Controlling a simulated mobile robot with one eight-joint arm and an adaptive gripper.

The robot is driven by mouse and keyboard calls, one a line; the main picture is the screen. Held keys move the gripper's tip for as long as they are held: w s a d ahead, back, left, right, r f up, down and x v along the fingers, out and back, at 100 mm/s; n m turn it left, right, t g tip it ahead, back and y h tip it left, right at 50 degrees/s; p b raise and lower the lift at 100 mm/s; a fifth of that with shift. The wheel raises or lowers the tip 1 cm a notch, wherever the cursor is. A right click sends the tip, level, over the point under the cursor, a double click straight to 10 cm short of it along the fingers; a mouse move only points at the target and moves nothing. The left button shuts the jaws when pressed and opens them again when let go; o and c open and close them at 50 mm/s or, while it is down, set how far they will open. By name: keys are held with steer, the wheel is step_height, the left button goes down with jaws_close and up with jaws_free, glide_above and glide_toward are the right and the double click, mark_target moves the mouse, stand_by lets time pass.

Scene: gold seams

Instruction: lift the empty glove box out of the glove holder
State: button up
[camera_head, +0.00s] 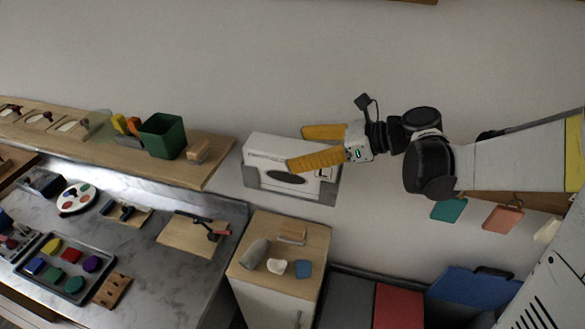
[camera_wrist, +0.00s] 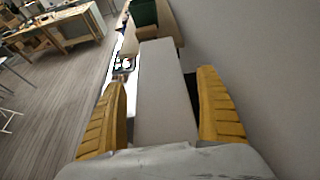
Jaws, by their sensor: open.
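The glove box (camera_head: 262,150) is a white box with a dark oval opening on its front, seated in a grey holder (camera_head: 262,187) on the wall. In the wrist view the box (camera_wrist: 163,90) shows as a long pale face between my fingers. My gripper (camera_head: 295,148) has two yellow ribbed fingers, spread apart, one along the wall side and one across the box's front. In the wrist view my gripper (camera_wrist: 160,100) is open, with a finger on each side of the box. I cannot tell whether either finger touches it.
A wooden shelf (camera_head: 215,160) with a green bin (camera_head: 162,136) and a small wooden block (camera_head: 198,151) ends just left of the box. Below stands a small cabinet (camera_head: 310,240) with several small items on top. The wall above the box is clear.

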steer(key=shift+x, duration=1.1)
steer(key=c, duration=1.4)
steer(key=shift+o, duration=0.2)
